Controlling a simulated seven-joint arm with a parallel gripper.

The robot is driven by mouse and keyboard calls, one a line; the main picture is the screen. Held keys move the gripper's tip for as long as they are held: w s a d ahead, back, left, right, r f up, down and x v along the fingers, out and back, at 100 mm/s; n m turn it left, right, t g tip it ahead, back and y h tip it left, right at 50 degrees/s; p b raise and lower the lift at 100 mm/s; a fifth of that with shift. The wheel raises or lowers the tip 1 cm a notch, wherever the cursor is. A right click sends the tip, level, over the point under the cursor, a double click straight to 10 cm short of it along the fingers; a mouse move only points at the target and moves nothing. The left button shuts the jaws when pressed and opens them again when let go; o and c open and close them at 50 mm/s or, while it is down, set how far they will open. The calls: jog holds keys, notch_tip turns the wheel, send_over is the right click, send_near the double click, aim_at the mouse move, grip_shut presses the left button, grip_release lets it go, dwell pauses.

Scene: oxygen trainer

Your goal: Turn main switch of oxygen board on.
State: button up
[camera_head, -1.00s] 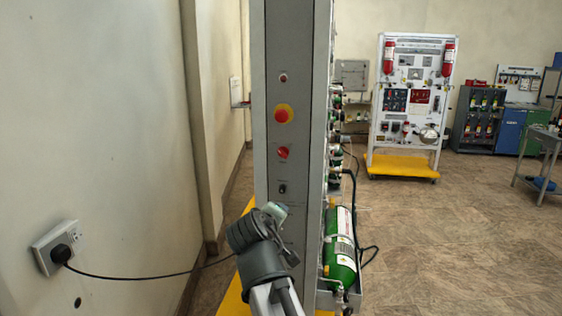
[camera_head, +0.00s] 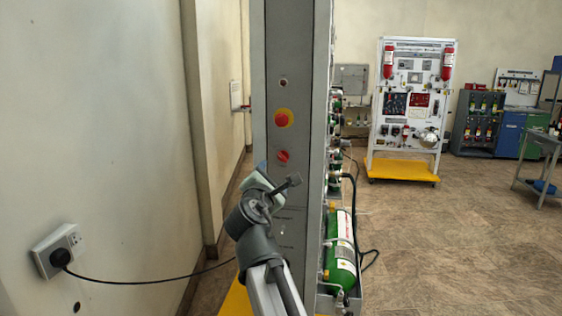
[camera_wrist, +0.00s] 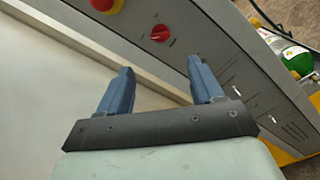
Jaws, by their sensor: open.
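The oxygen board's grey side panel (camera_head: 294,60) stands upright in front of me. On it, a red rotary switch (camera_head: 283,156) sits below a red emergency button (camera_head: 284,118) on a yellow disc. In the wrist view the red switch (camera_wrist: 160,33) lies just beyond and between the fingertips, and part of the emergency button (camera_wrist: 107,4) shows at the top edge. My gripper (camera_wrist: 159,66) is open and empty, with two blue fingers apart. It does not appear to touch the switch. In the head view my wrist is just below the switch and covers the panel there.
A wall socket (camera_head: 58,249) with a black plug and cable (camera_head: 150,281) is at the left. A green cylinder (camera_head: 340,252) stands on the board's right side. A second board (camera_head: 411,108) is far back. Open floor (camera_head: 450,230) lies to the right.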

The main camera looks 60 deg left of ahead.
aim_at(282, 159)
jog(key=x, duration=1.3)
jog(key=c, duration=1.1)
jog(key=shift+o, duration=0.2)
jog(key=shift+f, duration=0.1)
